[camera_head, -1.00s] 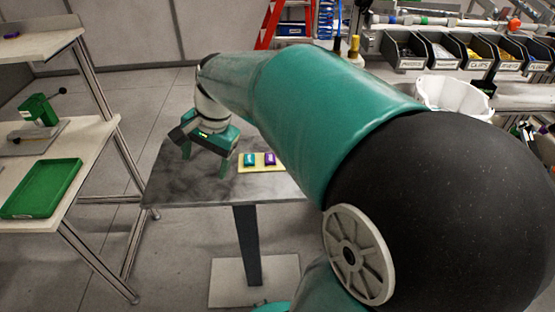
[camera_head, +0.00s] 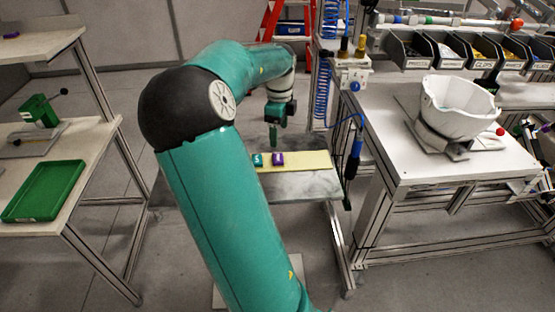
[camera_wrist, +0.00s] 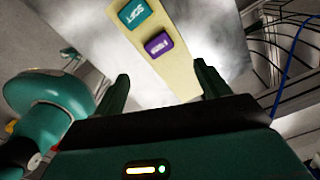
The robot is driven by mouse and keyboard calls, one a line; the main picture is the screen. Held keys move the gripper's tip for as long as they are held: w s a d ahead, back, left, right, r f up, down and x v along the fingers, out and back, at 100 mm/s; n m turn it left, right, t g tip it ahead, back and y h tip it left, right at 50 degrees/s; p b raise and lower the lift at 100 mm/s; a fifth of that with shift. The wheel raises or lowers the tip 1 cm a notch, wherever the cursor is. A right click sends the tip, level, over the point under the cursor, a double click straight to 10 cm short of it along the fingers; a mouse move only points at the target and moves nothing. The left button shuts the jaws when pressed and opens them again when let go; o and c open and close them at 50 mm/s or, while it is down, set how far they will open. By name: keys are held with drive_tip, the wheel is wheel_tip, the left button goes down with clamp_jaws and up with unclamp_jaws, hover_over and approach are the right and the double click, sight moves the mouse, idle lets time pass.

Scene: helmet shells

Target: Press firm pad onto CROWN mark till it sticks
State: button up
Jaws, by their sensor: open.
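A purple pad (camera_head: 278,158) lies on a pale yellow board (camera_head: 312,161) on the small grey table (camera_head: 320,184). A teal pad (camera_head: 258,160) lies beside it. In the wrist view the teal pad (camera_wrist: 133,14) reads SOFT; the purple pad (camera_wrist: 158,45) has a small label I cannot read clearly. My gripper (camera_wrist: 163,85) is open and empty, with the purple pad beyond and between its fingertips. In the head view my gripper (camera_head: 274,134) hangs above the pads, partly hidden. A white helmet shell (camera_head: 455,108) rests on a stand on the right bench. No CROWN mark is visible.
The right bench (camera_head: 385,150) has free room left of the shell. Labelled bins (camera_head: 440,52) line its back. A blue coiled hose and hanging tool (camera_head: 355,155) are between table and bench. A green tray (camera_head: 43,190) is on the left bench.

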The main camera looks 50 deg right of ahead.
sight(278, 158)
wheel_tip(278, 158, down, 10)
drive_tip(key=shift+w+a+r, duration=0.1)
drive_tip(key=shift+r, duration=0.05)
drive_tip(key=c, duration=1)
